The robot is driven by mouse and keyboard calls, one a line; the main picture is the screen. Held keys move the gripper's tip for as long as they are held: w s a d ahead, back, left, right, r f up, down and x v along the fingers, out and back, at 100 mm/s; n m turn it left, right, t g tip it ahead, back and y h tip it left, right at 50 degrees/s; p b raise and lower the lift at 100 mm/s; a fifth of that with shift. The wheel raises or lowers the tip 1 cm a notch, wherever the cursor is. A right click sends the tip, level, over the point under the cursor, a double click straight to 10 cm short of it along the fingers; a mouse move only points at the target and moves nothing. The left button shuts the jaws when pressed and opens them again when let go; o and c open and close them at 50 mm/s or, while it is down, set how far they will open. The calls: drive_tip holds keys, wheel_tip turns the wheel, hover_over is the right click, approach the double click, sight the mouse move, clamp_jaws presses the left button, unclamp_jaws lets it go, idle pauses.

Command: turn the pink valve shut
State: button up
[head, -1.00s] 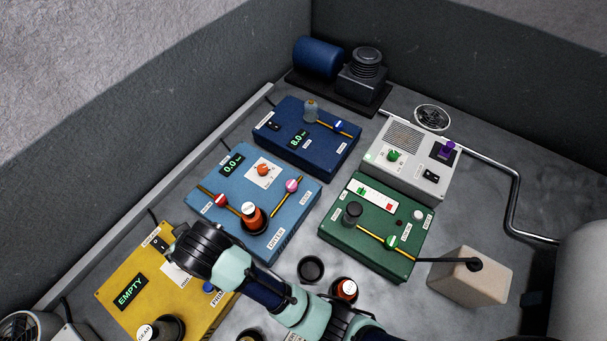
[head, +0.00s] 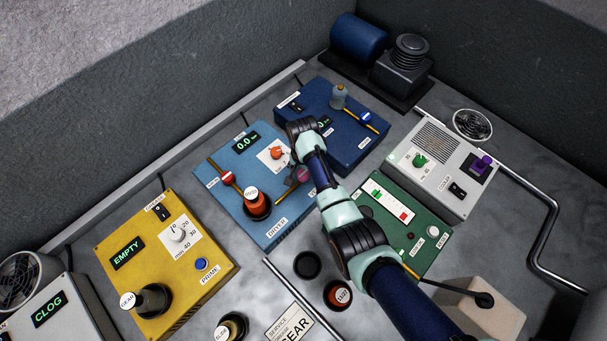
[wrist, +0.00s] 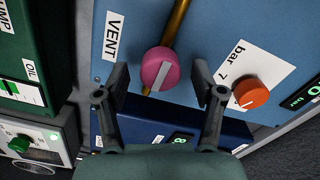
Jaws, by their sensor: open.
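The pink valve (wrist: 160,69) is a round knob with a white bar, on a brass pipe on the blue panel (head: 215,160) beside the VENT label. In the head view the pink valve (head: 303,174) is partly hidden by my arm. My gripper (wrist: 161,80) is open, with one finger on each side of the pink valve in the wrist picture. I cannot tell whether either finger touches it. In the head view my gripper (head: 292,182) is over the right part of the blue panel.
An orange knob (wrist: 251,93) sits close to my gripper's right finger. A red valve (head: 228,178) and a capped bottle (head: 256,203) are on the same panel. The dark blue panel (head: 350,150) and green panel (head: 432,240) stand close by.

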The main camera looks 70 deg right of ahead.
drive_tip(key=shift+f, duration=0.6)
drive_tip(key=c, duration=1.1)
drive_tip(key=shift+r, duration=0.1)
